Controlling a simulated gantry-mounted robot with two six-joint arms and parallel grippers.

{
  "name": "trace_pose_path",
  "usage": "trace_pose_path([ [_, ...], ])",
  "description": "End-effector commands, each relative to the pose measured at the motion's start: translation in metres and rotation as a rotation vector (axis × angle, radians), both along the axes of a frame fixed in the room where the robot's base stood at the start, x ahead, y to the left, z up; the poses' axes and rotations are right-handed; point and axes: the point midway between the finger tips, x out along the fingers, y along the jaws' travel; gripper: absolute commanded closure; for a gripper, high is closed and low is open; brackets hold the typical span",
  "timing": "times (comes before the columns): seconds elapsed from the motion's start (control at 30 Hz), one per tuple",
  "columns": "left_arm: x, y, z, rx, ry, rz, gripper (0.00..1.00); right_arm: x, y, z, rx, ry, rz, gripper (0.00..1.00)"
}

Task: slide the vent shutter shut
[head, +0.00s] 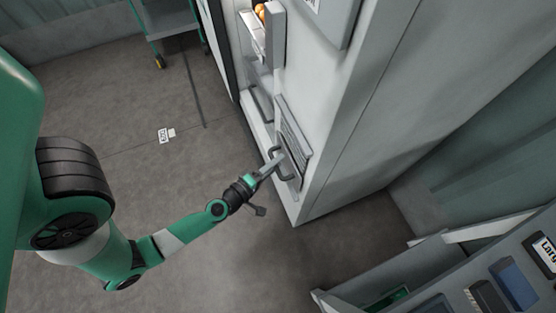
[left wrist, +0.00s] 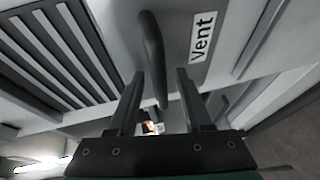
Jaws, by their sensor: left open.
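The vent shutter (head: 289,176) is a grey slatted panel low on the pale cabinet, with a dark bar handle on it. In the left wrist view the handle (left wrist: 152,45) runs between the two fingers of my left gripper (left wrist: 158,92). The fingers are apart, one on each side of the bar; I cannot tell whether either touches it. In the head view my left gripper (head: 270,166) is at the handle. A white "Vent" label (left wrist: 203,37) is beside the handle. Dark slots with pale slats (left wrist: 50,62) show at the left. My right gripper is not in view.
The pale cabinet (head: 345,130) stands over a brown-grey floor (head: 190,190) with free room to its left. A shelf with orange fruit (head: 260,12) is above the vent. A green-framed cart (head: 168,25) stands at the back. A rack with bins (head: 515,280) is at lower right.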

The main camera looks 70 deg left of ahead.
Motion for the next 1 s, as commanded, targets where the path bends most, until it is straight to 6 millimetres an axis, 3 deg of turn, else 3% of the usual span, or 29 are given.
trace_pose_path([
  [0.07, -0.0001, 0.0000, 0.0000, 0.000, 0.000, 0.000, 0.50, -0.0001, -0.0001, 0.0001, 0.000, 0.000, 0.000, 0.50],
  [0.33, -0.0001, 0.0000, 0.0001, 0.000, 0.000, 0.000, 0.99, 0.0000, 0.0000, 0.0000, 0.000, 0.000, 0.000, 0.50],
  [1.0, 0.0000, 0.0000, 0.0002, 0.000, 0.000, 0.000, 1.00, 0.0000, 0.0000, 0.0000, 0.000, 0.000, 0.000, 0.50],
])
